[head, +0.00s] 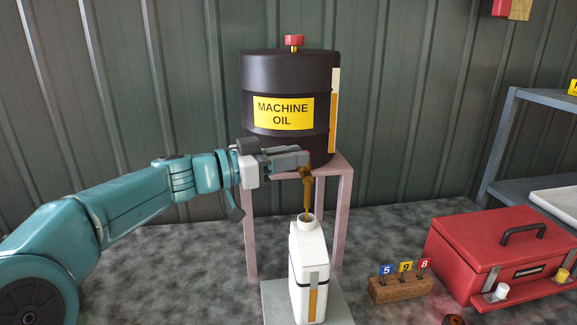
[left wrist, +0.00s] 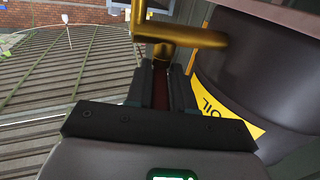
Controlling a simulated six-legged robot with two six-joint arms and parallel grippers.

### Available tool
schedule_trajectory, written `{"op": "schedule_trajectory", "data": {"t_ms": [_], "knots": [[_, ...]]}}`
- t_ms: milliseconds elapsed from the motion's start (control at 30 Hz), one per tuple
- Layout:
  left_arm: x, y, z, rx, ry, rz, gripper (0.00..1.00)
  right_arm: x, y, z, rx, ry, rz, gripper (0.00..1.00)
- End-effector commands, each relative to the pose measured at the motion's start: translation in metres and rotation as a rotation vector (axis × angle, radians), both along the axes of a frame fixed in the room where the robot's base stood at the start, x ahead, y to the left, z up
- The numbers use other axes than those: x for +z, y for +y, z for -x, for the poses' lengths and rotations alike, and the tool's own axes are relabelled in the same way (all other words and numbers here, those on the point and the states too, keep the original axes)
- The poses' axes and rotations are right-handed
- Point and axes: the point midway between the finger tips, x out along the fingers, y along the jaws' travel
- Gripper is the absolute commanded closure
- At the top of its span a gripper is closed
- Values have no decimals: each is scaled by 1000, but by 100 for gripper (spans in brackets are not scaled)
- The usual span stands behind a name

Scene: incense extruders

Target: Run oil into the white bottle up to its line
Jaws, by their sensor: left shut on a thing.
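The black drum (head: 290,75) marked MACHINE OIL stands on a pink stand (head: 343,200). A brass tap (head: 307,174) sticks out low on its front; its brass body (left wrist: 180,38) also shows in the left wrist view. A thin brown stream runs from the tap down to the mouth of the white bottle (head: 306,245), which stands upright below. The bottle's front strip (head: 313,300) is amber in its lower part and grey above. My left gripper (head: 303,158) is shut on the tap's dark red handle (left wrist: 160,88), mostly hidden between the fingers. My right gripper is out of view.
The bottle stands on a grey plate (head: 275,300). To the right are a wooden block (head: 400,290) with numbered tags 5, 9 and 8, a red toolbox (head: 490,250) and a grey shelf (head: 525,190). The drum's side gauge (head: 333,115) shows amber below a pale top.

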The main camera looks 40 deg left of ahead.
Motion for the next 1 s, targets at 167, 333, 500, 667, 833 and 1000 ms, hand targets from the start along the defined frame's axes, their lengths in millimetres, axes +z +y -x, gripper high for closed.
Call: {"op": "schedule_trajectory", "data": {"t_ms": [167, 333, 500, 667, 833, 1000], "knots": [[0, 1, 1, 1, 1, 0, 100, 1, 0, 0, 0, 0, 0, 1], [0, 2, 1, 2, 0, 0, 57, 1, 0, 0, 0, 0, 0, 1], [0, 2, 2, 3, 0, 0, 57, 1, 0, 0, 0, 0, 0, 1], [-1, 9, 12, 6, -2, -2, 57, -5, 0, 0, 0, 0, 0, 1], [-4, 27, 47, 11, -2, -4, 57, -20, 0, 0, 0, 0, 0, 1], [-4, 49, 88, 13, 0, -4, 57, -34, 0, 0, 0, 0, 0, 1]]}}
